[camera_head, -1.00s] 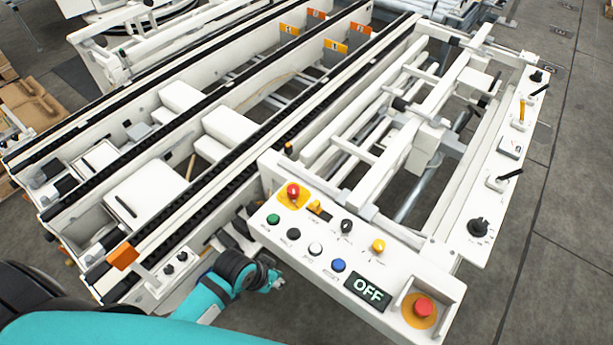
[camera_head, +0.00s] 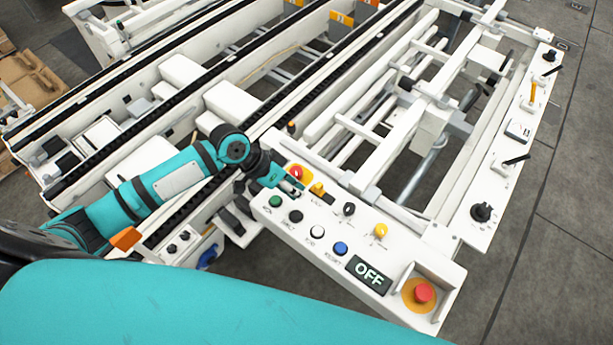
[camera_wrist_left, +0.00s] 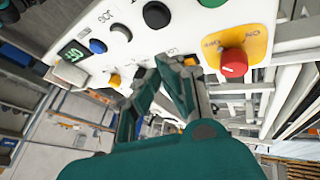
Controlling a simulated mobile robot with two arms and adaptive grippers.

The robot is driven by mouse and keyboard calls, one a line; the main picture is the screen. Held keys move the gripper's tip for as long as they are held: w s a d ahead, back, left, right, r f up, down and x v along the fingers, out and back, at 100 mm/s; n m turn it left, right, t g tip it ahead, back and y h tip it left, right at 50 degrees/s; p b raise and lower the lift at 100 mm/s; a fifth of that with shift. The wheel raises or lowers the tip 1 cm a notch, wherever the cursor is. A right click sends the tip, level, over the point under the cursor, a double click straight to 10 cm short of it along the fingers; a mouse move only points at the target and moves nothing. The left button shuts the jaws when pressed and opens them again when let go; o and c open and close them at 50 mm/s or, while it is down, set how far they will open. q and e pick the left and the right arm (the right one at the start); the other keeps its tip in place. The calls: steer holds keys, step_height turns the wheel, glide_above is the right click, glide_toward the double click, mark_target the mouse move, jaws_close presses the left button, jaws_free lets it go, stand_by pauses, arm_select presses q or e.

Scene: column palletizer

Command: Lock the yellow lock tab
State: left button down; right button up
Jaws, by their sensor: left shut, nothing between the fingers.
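The yellow lock tab (camera_head: 318,188) is on the white control panel, right beside the red mushroom knob (camera_head: 296,173) on its yellow plate. My left gripper (camera_head: 297,190) is at the panel's upper left corner, its tips just left of the tab and close to the red knob. In the left wrist view the gripper (camera_wrist_left: 163,66) is shut with nothing held. My right gripper is out of view.
The panel (camera_head: 262,213) also carries green (camera_head: 275,201), black, white and blue (camera_head: 340,249) buttons, a black switch, a yellow knob (camera_head: 380,230) and an OFF display (camera_head: 369,269). A red stop button (camera_head: 423,292) sits at its right end. White conveyor rails lie behind.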

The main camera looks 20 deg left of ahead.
mark_target(318, 188)
arm_select(q)
steer(key=w+a+r+n, duration=0.1)
steer(key=w+a+r, duration=0.2)
steer(key=w+a, duration=0.1)
steer(key=shift+w+a+r, duration=0.3)
steer(key=shift+w+a, duration=0.05)
steer(key=shift+a, duration=0.2)
steer(key=shift+f, duration=0.1)
steer(key=p+x, duration=0.1)
steer(key=x, duration=0.7)
steer(key=shift+w+d+p, duration=0.2)
steer(key=shift+d+p, duration=0.1)
steer(key=shift+d, duration=0.05)
steer(key=shift+w+d+f, duration=0.1)
steer(key=shift+d+f, duration=0.25)
steer(key=shift+f, duration=0.3)
